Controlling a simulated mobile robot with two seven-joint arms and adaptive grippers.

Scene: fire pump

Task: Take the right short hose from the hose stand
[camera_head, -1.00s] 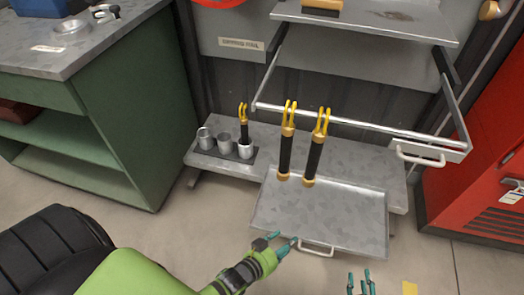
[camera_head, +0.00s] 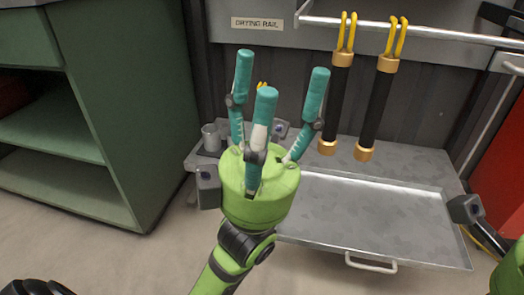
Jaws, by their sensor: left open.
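My left gripper (camera_head: 275,82) is open, its three teal fingers spread and pointing up. It stands in front of the hose stand, a short row of metal cups. The left cup (camera_head: 211,138) shows beside the green palm; the other cups are mostly hidden. Only the yellow tip (camera_head: 262,86) of the short hose in the right cup shows between my fingers; its black body is hidden. I see no contact and cannot tell the gap in depth. At the right edge a green part, likely of my right arm, shows, but no right fingers.
Two longer black hoses, the left (camera_head: 336,100) and the right (camera_head: 376,105), hang by yellow hooks from the drying rail (camera_head: 430,32). A metal tray (camera_head: 370,215) with a handle lies below them. A green cabinet (camera_head: 125,110) stands left, a red one (camera_head: 510,150) right.

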